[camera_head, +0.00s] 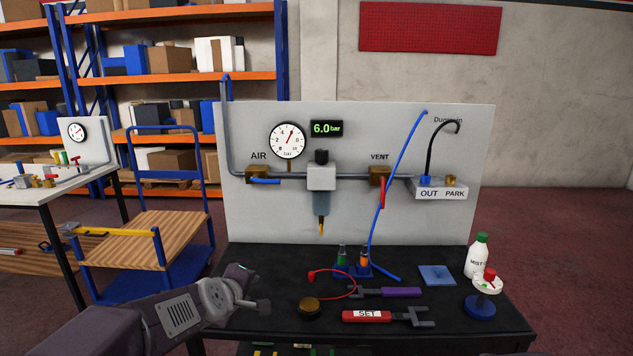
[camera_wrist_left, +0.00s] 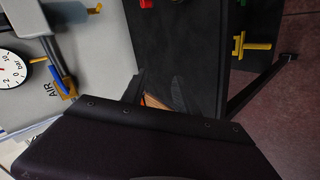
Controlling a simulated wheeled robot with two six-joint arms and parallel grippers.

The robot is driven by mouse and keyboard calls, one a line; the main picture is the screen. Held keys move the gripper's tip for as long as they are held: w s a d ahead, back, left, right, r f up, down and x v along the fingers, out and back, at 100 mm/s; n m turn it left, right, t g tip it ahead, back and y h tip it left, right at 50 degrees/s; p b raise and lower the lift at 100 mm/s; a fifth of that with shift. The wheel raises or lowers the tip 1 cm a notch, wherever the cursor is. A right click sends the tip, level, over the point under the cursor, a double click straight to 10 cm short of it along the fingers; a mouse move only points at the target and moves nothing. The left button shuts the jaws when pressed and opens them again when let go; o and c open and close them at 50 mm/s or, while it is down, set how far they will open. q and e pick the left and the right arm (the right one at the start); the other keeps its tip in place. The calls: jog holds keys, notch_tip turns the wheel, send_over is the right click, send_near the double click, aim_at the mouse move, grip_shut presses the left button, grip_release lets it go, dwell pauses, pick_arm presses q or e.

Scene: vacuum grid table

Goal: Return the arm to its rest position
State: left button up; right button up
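My left arm (camera_head: 175,320) comes in from the lower left in the head view. Its gripper (camera_head: 262,306) is at the front left of the black table (camera_head: 268,258), left of the dark brass knob (camera_head: 309,306). No object shows in it. My right arm and gripper are in neither view.
The white panel (camera_head: 260,215) with a gauge (camera_head: 289,140) and pipes stands behind the table. A wooden-decked trolley (camera_head: 150,238) stands left.

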pick_arm(q)
jog(key=s+a+f+m+g, duration=0.1)
jog(key=s+f+m+g, duration=0.45)
jog(key=s+f, duration=0.5)
jog(key=s+a+f+m+g, duration=0.1)
jog(key=s+f+m+g, duration=0.45)
jog(key=s, duration=0.75)
notch_tip(320, 180, up, 11)
jog(key=s+m+t+p, duration=0.1)
jog(key=p, duration=1.2)
jog(key=shift+s+m+y+p, duration=0.15)
jog(key=shift+m+y+p, duration=0.15)
jog(key=shift+m+p, duration=0.1)
